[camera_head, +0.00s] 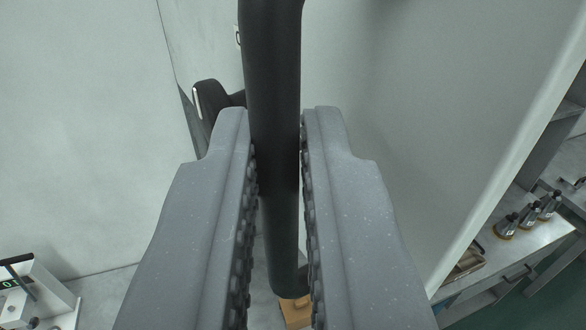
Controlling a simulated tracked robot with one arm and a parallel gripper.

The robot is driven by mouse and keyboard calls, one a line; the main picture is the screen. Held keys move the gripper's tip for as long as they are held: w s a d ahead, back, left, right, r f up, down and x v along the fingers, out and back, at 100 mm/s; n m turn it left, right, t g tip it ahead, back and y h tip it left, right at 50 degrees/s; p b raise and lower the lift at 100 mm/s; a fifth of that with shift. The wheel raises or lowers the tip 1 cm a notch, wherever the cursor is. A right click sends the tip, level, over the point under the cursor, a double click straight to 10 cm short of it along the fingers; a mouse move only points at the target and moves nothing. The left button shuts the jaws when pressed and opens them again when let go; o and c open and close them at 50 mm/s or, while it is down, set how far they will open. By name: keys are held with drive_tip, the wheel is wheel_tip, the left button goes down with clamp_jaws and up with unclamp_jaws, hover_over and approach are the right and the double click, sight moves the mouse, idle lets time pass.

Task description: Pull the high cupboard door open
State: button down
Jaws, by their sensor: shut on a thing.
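My gripper (277,150) has its two grey ridged fingers on either side of a black vertical bar handle (272,70) and is shut on it. The handle runs from the top edge down between the fingers. Its lower end (288,278) shows between them. A pale grey-green cupboard door panel (420,90) spreads behind and to the right of the handle. Another pale panel (80,120) lies to the left, with a dark seam between them. I cannot tell how far the door stands open.
At the lower right is a shelf or bench (500,250) with several small metal-topped bottles (528,215). A small orange-brown block (296,313) shows below the handle. A black bracket (212,100) sits left of the handle.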

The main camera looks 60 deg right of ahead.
drive_tip(key=shift+w+a+f+p, duration=0.15)
drive_tip(key=shift+w+a+p, duration=0.2)
drive_tip(key=shift+w, duration=0.15)
drive_tip(key=shift+g, duration=0.3)
drive_tip(key=c, duration=1.7)
unclamp_jaws()
drive_tip(key=shift+w, duration=0.1)
drive_tip(key=shift+o, duration=1)
drive_tip(key=shift+w+d+f, duration=0.15)
drive_tip(key=shift+w, duration=0.15)
drive_tip(key=shift+s, duration=0.15)
drive_tip(key=shift+a, duration=0.2)
drive_tip(key=shift+s+a, duration=0.15)
